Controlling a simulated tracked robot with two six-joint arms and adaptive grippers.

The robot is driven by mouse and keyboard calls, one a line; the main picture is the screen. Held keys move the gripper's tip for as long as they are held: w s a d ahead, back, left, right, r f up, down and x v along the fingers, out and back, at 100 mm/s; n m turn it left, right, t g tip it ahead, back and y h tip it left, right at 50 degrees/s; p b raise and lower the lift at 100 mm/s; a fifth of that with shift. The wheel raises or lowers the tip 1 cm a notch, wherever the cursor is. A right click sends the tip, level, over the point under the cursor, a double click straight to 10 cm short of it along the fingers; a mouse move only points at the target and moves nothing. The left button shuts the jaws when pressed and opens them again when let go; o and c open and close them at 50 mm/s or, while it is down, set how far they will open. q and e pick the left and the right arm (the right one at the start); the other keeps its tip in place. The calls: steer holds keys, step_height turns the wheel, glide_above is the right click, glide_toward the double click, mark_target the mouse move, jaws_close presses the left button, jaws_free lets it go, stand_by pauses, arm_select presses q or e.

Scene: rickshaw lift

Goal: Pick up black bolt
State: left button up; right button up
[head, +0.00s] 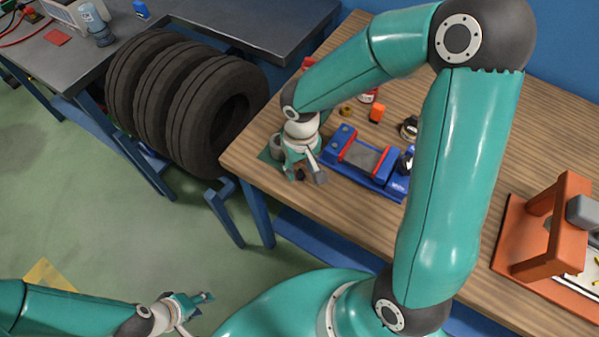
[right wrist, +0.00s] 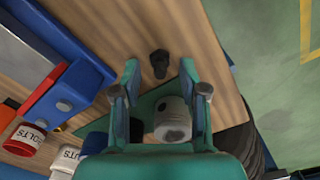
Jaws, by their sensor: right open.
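The black bolt (right wrist: 159,63) lies on the wooden table top near the edge of a green mat (right wrist: 148,100), ahead of my right gripper (right wrist: 159,80) in the right wrist view. The bolt lies between the lines of the two open fingers, which do not visibly touch it. In the head view my right gripper (head: 306,177) points down near the table's front left corner, with a small dark piece, likely the bolt (head: 299,174), by its fingers. My left gripper (head: 190,303) is low over the floor, away from the table; its finger opening is unclear.
A blue vise (head: 362,160) stands right of my right gripper. A grey-white cylinder (right wrist: 172,118) stands close to the fingers. Red-and-white containers (right wrist: 25,138) are near the vise. Tyres (head: 190,100) stand left of the table (head: 470,120); an orange press (head: 545,235) stands at right.

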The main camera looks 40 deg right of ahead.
mark_target(301, 171)
steer(key=shift+f, duration=0.4)
steer(key=shift+c, duration=0.3)
jaws_close()
steer(key=shift+r, duration=0.1)
step_height(301, 171, up, 20)
steer(key=shift+s, duration=0.1)
stand_by(0.4)
